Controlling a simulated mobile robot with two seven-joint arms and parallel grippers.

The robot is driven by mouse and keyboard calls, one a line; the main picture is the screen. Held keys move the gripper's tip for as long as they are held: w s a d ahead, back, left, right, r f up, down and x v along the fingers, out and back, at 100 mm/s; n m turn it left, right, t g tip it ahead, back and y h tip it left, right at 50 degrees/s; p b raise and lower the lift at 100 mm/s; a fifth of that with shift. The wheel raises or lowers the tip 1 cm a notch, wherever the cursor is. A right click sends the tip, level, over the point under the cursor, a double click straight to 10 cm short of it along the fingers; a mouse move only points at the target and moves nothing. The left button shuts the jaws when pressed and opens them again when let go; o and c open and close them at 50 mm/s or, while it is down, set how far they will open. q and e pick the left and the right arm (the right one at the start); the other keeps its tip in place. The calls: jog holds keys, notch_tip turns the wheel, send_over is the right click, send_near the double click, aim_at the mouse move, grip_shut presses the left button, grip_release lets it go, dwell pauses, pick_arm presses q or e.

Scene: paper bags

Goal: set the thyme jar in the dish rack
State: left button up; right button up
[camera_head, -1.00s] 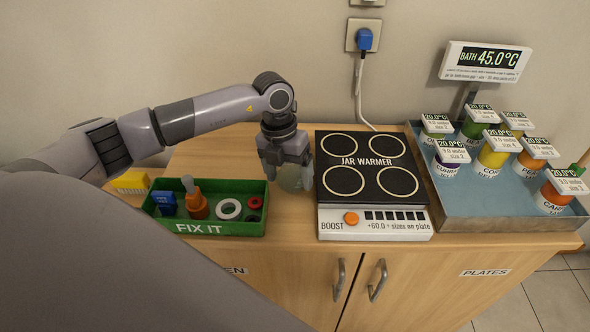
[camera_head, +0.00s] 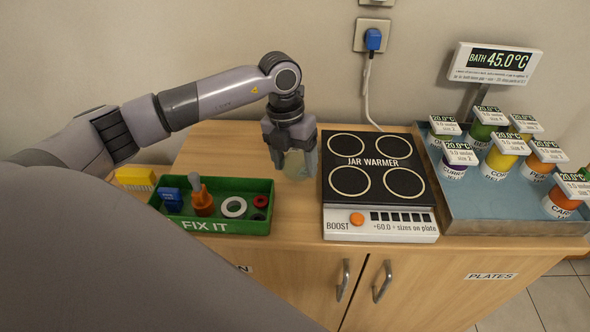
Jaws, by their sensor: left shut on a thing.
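My left gripper (camera_head: 294,150) points down just left of the jar warmer and is shut on a pale, see-through greenish jar (camera_head: 301,168). The fingers cover the jar's upper part, and no label on it can be read, so I cannot tell whether it is the thyme jar. The jar appears held above the wooden counter, between the green tray and the warmer. No dish rack is in view. My right gripper is not in view.
The jar warmer (camera_head: 378,167) has an empty black top. A green FIX IT tray (camera_head: 203,226) holds small parts, with a yellow block (camera_head: 135,178) behind. A blue bath tray (camera_head: 494,204) with several lidded jars is at right. Bare counter (camera_head: 215,150) lies behind the green tray.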

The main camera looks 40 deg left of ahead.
pick_arm(q)
notch_tip(320, 180, up, 17)
jog(key=s+d+f+n+y, duration=0.1)
jog(key=s+d+f+n, duration=0.1)
jog(key=n, duration=0.9)
jog(key=s+d+f+n+y+p, duration=0.1)
jog(key=f+n, duration=0.4)
jog(key=n, duration=0.6)
jog(key=s+d+f+n+y+p, duration=0.1)
jog(key=s+d+f+n, duration=0.2)
jog(key=n, duration=0.9)
jog(key=shift+d+f, duration=0.6)
jog(key=shift+d, duration=0.55)
